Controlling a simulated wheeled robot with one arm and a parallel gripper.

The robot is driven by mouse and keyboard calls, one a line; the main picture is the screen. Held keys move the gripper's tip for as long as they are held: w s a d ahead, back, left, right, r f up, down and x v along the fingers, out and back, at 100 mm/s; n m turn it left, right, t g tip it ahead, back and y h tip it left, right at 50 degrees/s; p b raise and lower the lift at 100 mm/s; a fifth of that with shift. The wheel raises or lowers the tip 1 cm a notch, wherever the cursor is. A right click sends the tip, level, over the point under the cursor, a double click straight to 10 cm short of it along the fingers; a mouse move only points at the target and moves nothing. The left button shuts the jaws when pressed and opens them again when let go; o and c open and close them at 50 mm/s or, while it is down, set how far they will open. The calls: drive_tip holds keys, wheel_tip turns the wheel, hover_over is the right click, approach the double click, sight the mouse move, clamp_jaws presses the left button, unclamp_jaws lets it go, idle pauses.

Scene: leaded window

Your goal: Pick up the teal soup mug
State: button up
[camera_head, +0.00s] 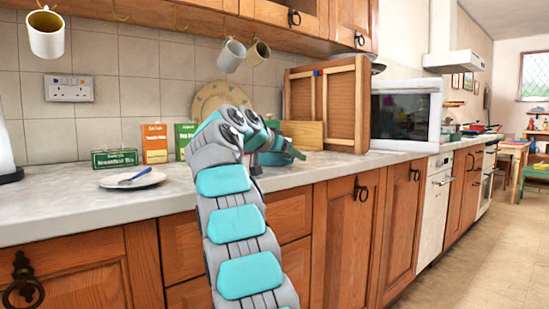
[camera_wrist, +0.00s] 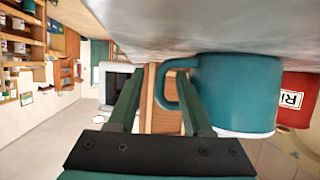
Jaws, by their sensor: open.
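The teal soup mug (camera_wrist: 235,92) stands on the counter in the upside-down wrist view, right of centre, with its pale rim toward the bottom of the picture. Its handle points left, toward my gripper (camera_wrist: 158,78). My gripper is open with one finger on each side of the handle's outer part. The right finger overlaps the handle loop; I cannot tell if it passes through it or touches it. In the head view my own arm hides most of that spot, and the teal shape at its end cannot be clearly told apart as mug or gripper.
A red container (camera_wrist: 299,98) stands beyond the mug. A plate with a blue-handled utensil (camera_head: 133,179), an orange box (camera_head: 154,144) and a green box (camera_head: 115,158) are left of my arm. A wooden cabinet (camera_head: 345,104) and a microwave (camera_head: 406,113) stand to the right. Mugs hang above.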

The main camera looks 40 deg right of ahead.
drive_tip(key=shift+d, duration=0.1)
drive_tip(key=shift+c, duration=0.2)
clamp_jaws()
idle(1.2)
